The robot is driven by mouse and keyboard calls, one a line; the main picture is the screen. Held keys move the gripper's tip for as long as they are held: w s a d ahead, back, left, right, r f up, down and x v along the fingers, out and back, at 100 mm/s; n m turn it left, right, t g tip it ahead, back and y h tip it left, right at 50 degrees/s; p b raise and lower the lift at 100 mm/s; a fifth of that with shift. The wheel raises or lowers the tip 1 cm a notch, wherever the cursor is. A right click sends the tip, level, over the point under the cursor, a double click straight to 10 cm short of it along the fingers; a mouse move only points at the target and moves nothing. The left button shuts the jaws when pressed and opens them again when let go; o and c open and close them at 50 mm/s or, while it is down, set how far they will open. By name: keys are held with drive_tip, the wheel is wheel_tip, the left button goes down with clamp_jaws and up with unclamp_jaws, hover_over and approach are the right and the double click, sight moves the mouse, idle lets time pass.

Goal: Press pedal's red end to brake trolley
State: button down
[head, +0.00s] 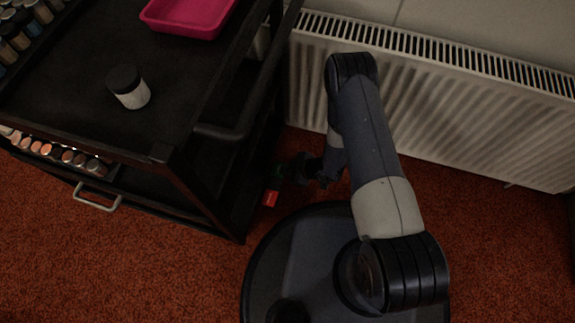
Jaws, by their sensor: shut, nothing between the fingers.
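The black trolley (183,185) stands at the left. Its pedal's red end (270,198) shows low by the trolley's right side, just above the carpet. A small green part (278,173) shows just behind the red end, partly hidden. My gripper (298,169) is shut and empty. It is dark and small in the view, close to the green part and a little above and right of the red end in the picture. I cannot tell whether it touches the pedal.
A white jar with a black lid (129,88) and a pink tray (188,14) stand on the trolley top. Several small bottles (65,154) fill a lower shelf. A white radiator (470,110) lies behind my arm. Red carpet (120,270) is clear in front.

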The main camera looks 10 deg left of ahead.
drive_tip(key=shift+w+f+b, duration=0.3)
drive_tip(key=shift+f+b, duration=0.05)
drive_tip(key=shift+b, duration=0.05)
drive_tip(key=shift+r+p, duration=0.45)
drive_tip(key=shift+r, duration=0.35)
drive_tip(key=w+d+r+p, duration=0.1)
drive_tip(key=d+r+p, duration=0.4)
drive_tip(key=r, duration=0.5)
drive_tip(key=shift+w+d+r, duration=0.4)
drive_tip(key=shift+d, duration=0.75)
